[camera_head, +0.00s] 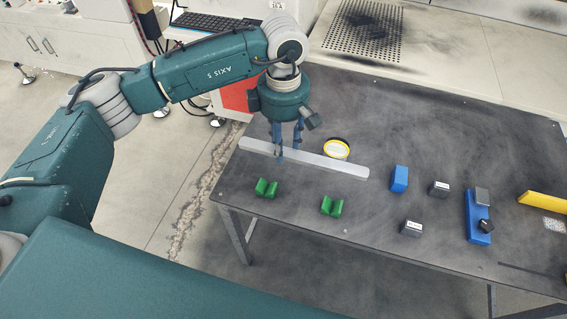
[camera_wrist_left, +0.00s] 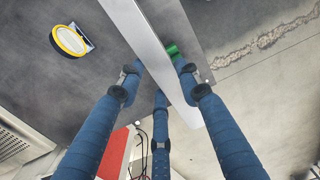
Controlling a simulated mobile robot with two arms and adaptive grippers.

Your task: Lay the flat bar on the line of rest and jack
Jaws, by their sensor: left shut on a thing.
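The flat bar (camera_head: 328,163) is a long, light grey strip near the far left edge of the dark table. My left gripper (camera_head: 288,152) reaches down over it and is shut on it, left of its middle. In the left wrist view the bar (camera_wrist_left: 150,45) runs between the blue fingers (camera_wrist_left: 160,85). I cannot tell its height over the table. Two green V-notched blocks (camera_head: 266,188) (camera_head: 331,207) stand apart on the near side of the bar. A blue block (camera_head: 399,179) and a blue fixture with a black knob (camera_head: 479,217) stand further right. My right gripper is out of view.
A yellow-rimmed round item (camera_head: 336,149) sits just behind the bar. Two small dark blocks with white tops (camera_head: 439,188) (camera_head: 411,228) stand near the blue block. A yellow piece (camera_head: 543,204) lies at the right. The table (camera_head: 300,236) is clear along its near left edge.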

